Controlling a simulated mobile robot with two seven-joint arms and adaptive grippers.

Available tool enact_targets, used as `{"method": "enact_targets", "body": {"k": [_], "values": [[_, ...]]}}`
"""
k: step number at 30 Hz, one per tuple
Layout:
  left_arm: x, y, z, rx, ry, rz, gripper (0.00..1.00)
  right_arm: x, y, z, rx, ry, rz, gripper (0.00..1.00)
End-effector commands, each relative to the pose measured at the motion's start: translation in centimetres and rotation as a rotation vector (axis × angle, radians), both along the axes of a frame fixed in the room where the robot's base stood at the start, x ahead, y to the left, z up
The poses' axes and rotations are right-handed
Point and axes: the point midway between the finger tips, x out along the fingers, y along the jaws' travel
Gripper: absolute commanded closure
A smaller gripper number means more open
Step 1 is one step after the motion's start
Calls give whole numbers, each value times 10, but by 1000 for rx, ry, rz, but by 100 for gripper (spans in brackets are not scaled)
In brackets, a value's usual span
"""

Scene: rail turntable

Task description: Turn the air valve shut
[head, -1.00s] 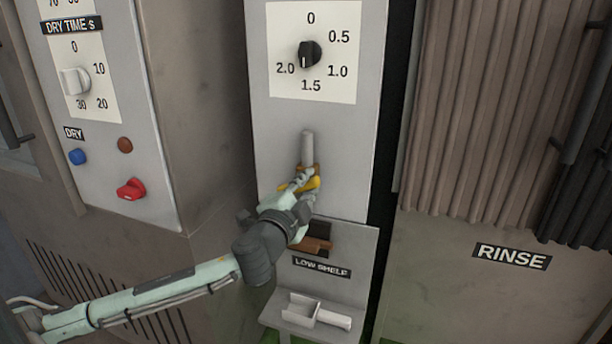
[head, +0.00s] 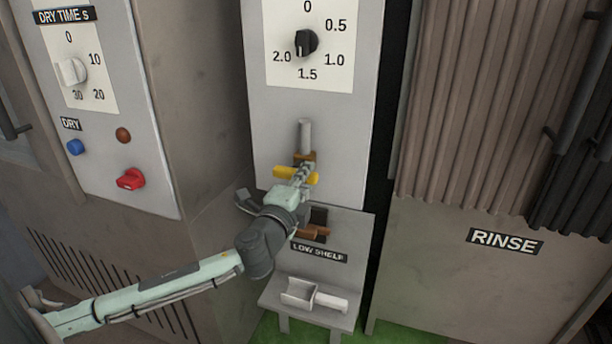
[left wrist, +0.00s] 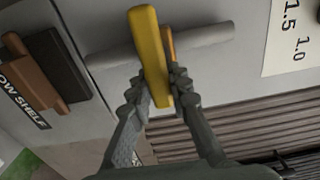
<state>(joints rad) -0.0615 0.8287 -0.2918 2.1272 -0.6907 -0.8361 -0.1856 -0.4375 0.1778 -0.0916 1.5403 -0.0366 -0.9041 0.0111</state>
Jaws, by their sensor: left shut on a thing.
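The air valve has a yellow handle (head: 290,173) on a grey vertical pipe (head: 305,135) on the panel below the black dial. The handle lies roughly level, crosswise to the pipe, in the head view. In the left wrist view the yellow handle (left wrist: 150,55) stands between the fingers, across the grey pipe (left wrist: 205,35). My left gripper (head: 303,176) is shut on the yellow handle; its fingers (left wrist: 160,88) show on both sides of it. The gripper hides part of the handle and the lower pipe in the head view. My right gripper does not show.
A black dial (head: 305,43) is above. The dry panel with a red knob (head: 130,179) is left; the rinse cabinet (head: 440,270) is right.

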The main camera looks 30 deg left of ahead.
Motion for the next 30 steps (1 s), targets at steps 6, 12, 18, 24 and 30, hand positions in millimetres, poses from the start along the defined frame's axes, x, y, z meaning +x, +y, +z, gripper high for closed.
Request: {"method": "enact_targets", "body": {"k": [6, 12, 18, 24, 30], "values": [[0, 0, 0, 4, 1, 0, 100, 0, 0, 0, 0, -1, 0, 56], [0, 0, 0, 3, 1, 0, 65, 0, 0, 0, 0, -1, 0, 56], [0, 0, 0, 2, 0, 0, 60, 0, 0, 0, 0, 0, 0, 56], [-4, -1, -1, 1, 2, 0, 60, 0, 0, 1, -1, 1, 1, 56], [-35, -9, -2, -1, 6, -1, 60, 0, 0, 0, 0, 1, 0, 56]]}}
